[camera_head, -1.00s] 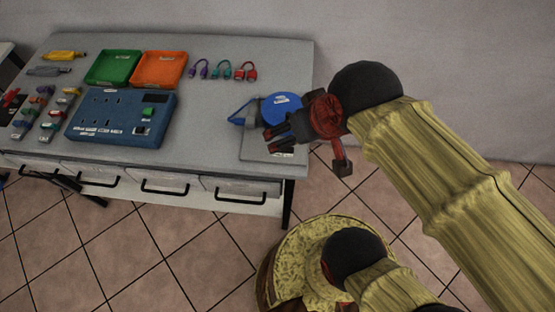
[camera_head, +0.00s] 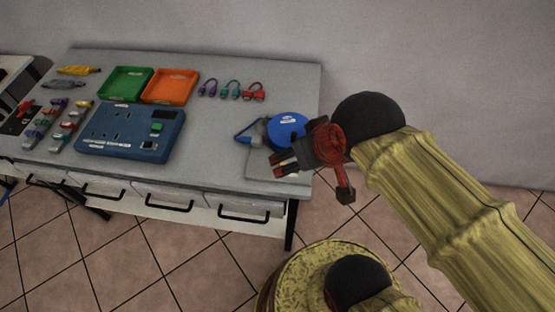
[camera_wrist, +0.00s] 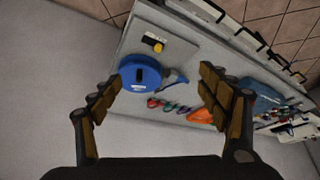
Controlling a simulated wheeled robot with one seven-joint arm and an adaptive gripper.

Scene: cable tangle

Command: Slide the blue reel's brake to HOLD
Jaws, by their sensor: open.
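The blue reel (camera_head: 287,127) lies near the right end of the grey table, with a white label on top. A blue cable loops out to its left. The reel also shows in the wrist view (camera_wrist: 140,76), between my open fingers but beyond them. A yellow and black knob (camera_wrist: 153,43), which looks like the brake, sits on a grey plate (camera_wrist: 172,50) beside the reel. HOLD lettering cannot be read. My gripper (camera_head: 279,162) is open and empty over the plate's near side, partly hiding the plate and reel. Its spread fingers show in the wrist view (camera_wrist: 160,83).
Purple, teal and red cables (camera_head: 231,90) lie left of the reel. Farther left are an orange tray (camera_head: 170,100), a green tray (camera_head: 110,92) and a blue socket panel (camera_head: 120,148). Handled drawers line the table's front. Floor is clear to the right.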

